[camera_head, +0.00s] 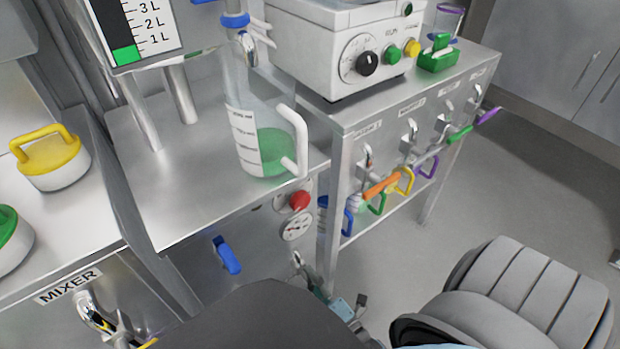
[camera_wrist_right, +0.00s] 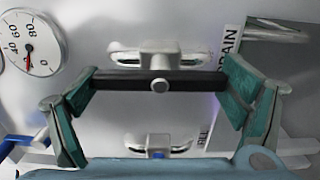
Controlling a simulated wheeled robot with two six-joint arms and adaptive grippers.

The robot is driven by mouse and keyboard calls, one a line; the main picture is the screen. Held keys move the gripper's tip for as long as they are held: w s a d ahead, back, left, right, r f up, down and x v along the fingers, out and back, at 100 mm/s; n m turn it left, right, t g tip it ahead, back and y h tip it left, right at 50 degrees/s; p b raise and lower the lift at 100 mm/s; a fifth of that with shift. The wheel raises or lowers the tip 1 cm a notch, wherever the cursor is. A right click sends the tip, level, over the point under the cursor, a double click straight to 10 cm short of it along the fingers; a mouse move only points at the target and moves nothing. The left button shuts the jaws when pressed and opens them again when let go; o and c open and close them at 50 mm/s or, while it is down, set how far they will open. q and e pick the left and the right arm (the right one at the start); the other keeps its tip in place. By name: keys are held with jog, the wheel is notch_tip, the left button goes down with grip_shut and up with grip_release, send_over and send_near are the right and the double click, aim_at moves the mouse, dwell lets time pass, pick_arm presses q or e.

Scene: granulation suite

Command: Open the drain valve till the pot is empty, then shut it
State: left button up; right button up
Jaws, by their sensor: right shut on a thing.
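The black drain valve lever (camera_wrist_right: 130,84) lies level across the right wrist view, in front of a chrome fitting beside the DRAIN label (camera_wrist_right: 230,46). My right gripper (camera_wrist_right: 160,90) is shut on it, with a teal pad at each end. The level gauge (camera_head: 144,30) shows green below the 1 L mark. A clear jug (camera_head: 262,115) with a white handle holds green liquid under a blue-ringed pipe (camera_head: 234,20). I cannot make out the pot itself. My left gripper is out of view.
A round dial (camera_wrist_right: 30,45) is left of the lever; a second chrome fitting (camera_wrist_right: 155,145) is below it. A red button (camera_head: 299,201) and blue handle (camera_head: 228,256) are on the front. A bench (camera_head: 350,118) with coloured hooks stands right.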

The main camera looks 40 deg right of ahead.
jog(key=o, duration=0.9)
jog(key=s, duration=1.2)
jog(key=shift+a, duration=0.15)
